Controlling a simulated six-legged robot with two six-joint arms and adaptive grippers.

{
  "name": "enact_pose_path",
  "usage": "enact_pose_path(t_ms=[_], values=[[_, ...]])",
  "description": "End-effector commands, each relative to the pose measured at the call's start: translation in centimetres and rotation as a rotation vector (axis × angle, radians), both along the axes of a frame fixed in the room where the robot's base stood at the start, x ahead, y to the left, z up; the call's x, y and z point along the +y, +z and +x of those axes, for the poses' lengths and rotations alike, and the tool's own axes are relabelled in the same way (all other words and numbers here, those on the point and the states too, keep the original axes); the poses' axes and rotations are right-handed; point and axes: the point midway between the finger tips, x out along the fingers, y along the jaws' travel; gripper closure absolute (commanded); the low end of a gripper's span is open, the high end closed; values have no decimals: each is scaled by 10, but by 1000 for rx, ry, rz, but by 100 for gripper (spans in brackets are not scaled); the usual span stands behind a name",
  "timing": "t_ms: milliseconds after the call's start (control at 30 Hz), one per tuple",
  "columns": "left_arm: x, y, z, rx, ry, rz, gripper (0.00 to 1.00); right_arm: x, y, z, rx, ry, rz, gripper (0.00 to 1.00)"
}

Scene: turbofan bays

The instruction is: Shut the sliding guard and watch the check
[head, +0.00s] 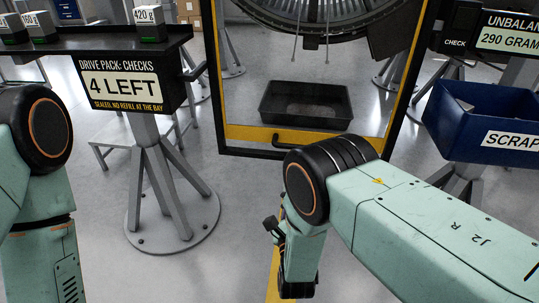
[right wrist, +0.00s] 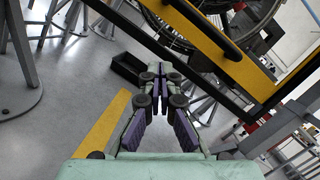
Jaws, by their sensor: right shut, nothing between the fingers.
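The sliding guard (head: 262,134) is a clear panel with a black and yellow frame and a black handle on its lower bar. The turbofan's round rim (head: 345,30) shows behind it; I cannot tell how far the guard is shut. In the right wrist view the guard's yellow bar (right wrist: 205,40) runs diagonally above my right gripper (right wrist: 161,70), which is shut, empty and apart from it. In the head view this gripper is mostly hidden below its arm. The check display (head: 508,38) reads "UNBALAN… 290 GRAM…", cut off. My left gripper is out of view.
A drive pack stand (head: 125,85) at the left reads "4 LEFT" and carries several small weights. A blue scrap bin (head: 475,105) stands at the right. A black tray (head: 305,105) lies behind the guard. The grey floor between the stand and guard is clear.

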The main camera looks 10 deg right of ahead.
Motion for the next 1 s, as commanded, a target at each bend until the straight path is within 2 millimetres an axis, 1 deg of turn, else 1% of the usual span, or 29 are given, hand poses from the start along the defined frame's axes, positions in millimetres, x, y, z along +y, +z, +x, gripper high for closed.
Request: enact_pose_path(t_ms=[167, 267, 733, 833, 1000], values=[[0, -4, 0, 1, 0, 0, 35, -1, 4, 4, -38, 5, 53, 100], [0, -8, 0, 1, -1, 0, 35, -5, 6, 14, -39, 3, 53, 100], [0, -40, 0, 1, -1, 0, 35, -15, 22, 98, -37, 4, 51, 100], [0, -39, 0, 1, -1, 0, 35, -4, 39, 100, -36, 8, 49, 100], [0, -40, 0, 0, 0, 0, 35, 6, 53, 102, -34, 7, 49, 100]])
